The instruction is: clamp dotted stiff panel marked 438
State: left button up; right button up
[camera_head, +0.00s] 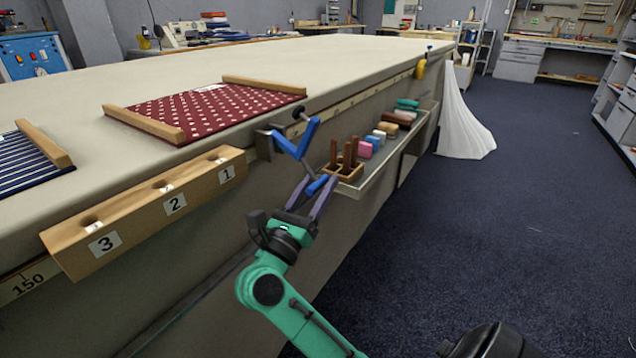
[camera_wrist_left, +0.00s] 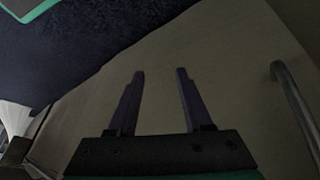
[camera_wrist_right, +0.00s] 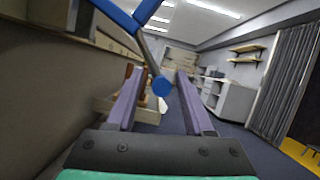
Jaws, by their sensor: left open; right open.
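The dotted stiff panel (camera_head: 210,106), dark red with pale dots, lies flat on the table near its edge, with a wooden bar at each end. A pale label on it is too small to read. A blue clamp (camera_head: 296,146) with a black knob sits at the table edge beside the panel; its lever hangs down outward. My right gripper (camera_head: 312,190) is open, with its fingers around or just behind the lever's lower end. In the right wrist view the lever's round blue end (camera_wrist_right: 162,86) shows between the fingertips. My left gripper (camera_wrist_left: 160,73) is open and empty, facing a plain pale surface.
A wooden block (camera_head: 150,212) with holes marked 1, 2 and 3 is on the table's side. A blue striped panel (camera_head: 28,164) lies at left. A side tray (camera_head: 372,172) holds a wooden rack (camera_head: 345,171) and several coloured blocks. The floor (camera_head: 520,220) at right is clear.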

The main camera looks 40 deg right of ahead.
grip_shut()
dwell(1.5)
